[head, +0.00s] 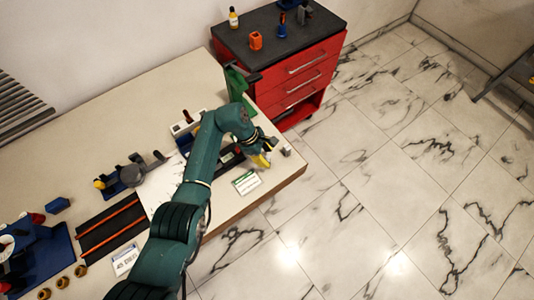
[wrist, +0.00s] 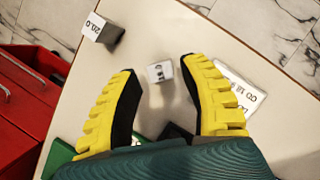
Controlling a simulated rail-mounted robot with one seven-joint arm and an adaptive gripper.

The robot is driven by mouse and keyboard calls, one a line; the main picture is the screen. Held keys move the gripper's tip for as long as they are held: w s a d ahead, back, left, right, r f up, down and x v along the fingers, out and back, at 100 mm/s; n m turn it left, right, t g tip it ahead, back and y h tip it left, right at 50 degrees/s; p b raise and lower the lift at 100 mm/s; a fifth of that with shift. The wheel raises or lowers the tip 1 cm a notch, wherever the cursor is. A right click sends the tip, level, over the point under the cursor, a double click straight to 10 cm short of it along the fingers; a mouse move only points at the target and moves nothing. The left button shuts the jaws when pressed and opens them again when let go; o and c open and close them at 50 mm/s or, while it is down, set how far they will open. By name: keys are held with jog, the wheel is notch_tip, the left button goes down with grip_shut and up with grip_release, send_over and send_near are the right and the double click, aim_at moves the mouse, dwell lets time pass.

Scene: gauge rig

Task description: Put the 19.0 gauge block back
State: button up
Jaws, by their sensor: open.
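A small pale block (wrist: 160,72) with dark marking, partly legible as 19, shows in the wrist view between my fingertips. There is a visible gap to the finger on each side. My gripper (wrist: 158,66) is open, with yellow ribbed fingers and black pads, pointing at the bench top. In the head view my gripper (head: 262,157) is over the bench's right end, and the small block is hidden there. A larger grey block labelled 20.0 (wrist: 103,29) stands apart at upper left in the wrist view. In the head view a grey block (head: 286,151) stands near the bench corner.
A dark rack (head: 228,158) lies left of my gripper, partly behind my arm. A white and green label card (head: 246,182) is near the front edge. The red drawer cabinet (head: 300,75) stands beyond the bench. The bench edge (head: 283,188) is close by.

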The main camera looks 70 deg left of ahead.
jog(key=p+v, duration=0.2)
jog(key=v, duration=0.8)
jog(key=shift+r, duration=0.4)
jog(key=shift+a, duration=0.1)
jog(key=w+d+r+m+t+y, duration=0.2)
jog(key=w+d+r+m, duration=0.3)
jog(key=w, duration=0.3)
jog(key=w+d+r+m+t+y, duration=0.25)
jog(key=w+r+m, duration=0.25)
jog(key=w+r, duration=0.25)
jog(key=w+d+r+m+t+y, duration=0.1)
jog(key=w+d+r+m, duration=0.35)
jog(key=w, duration=0.35)
jog(key=w+d+r+m+t, duration=0.3)
jog(key=d+r+m+t, duration=0.3)
jog(key=d+r, duration=0.7)
jog(key=s+d+r+m+t+h, duration=0.2)
jog(key=s+d+r+m, duration=0.3)
jog(key=d+r, duration=0.3)
jog(key=s+d+r+m+t+h, duration=0.2)
jog(key=s+d+r+m+t, duration=0.2)
jog(key=d+r, duration=0.5)
jog(key=s+d+m, duration=0.1)
jog(key=s+d, duration=0.1)
jog(key=d, duration=0.1)
jog(key=shift+d+t, duration=0.3)
jog(key=shift+t, duration=0.05)
